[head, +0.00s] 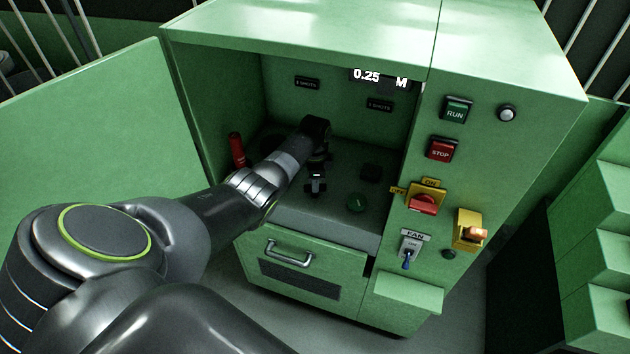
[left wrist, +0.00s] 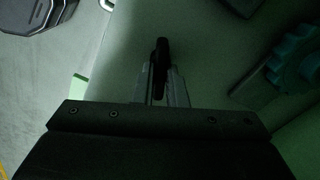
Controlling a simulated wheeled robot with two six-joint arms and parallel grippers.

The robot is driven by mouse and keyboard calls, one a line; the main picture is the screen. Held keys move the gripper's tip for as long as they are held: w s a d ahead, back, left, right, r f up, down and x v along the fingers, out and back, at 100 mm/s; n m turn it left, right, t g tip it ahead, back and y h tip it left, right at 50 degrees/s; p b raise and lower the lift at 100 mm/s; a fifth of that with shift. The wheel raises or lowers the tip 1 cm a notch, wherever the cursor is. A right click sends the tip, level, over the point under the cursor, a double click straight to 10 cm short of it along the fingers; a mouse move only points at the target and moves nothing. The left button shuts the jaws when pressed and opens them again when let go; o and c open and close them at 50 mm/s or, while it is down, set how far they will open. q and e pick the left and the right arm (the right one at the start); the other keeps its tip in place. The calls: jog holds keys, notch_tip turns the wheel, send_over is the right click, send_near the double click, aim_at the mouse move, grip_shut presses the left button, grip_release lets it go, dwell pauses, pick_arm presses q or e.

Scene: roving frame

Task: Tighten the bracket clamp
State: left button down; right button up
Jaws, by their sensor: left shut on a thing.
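My left gripper (head: 316,184) reaches into the open bay of the green machine cabinet, low over the grey inner bed (head: 300,208). In the left wrist view the fingers (left wrist: 162,90) are closed around a slim black handle (left wrist: 161,55), which looks like the clamp's handle. The rest of the clamp and its bracket are hidden by the gripper and arm or lost in shadow. My right gripper is not in view.
A red cylinder (head: 237,150) stands at the bay's left. The open door (head: 95,150) is at left. The right panel carries RUN (head: 456,111), STOP (head: 440,149), a red rotary switch (head: 422,203) and a fan switch (head: 409,245).

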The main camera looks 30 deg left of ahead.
pick_arm(q)
jog(key=m, duration=0.4)
jog(key=shift+r+m, duration=0.1)
jog(key=shift+m, duration=0.3)
dwell(0.4)
jog(key=c, duration=1.5)
grip_release()
jog(key=shift+o, duration=0.2)
jog(key=shift+r, duration=0.3)
notch_tip(320, 180, up, 17)
jog(key=b, duration=0.1)
jog(key=shift+f, duration=0.15)
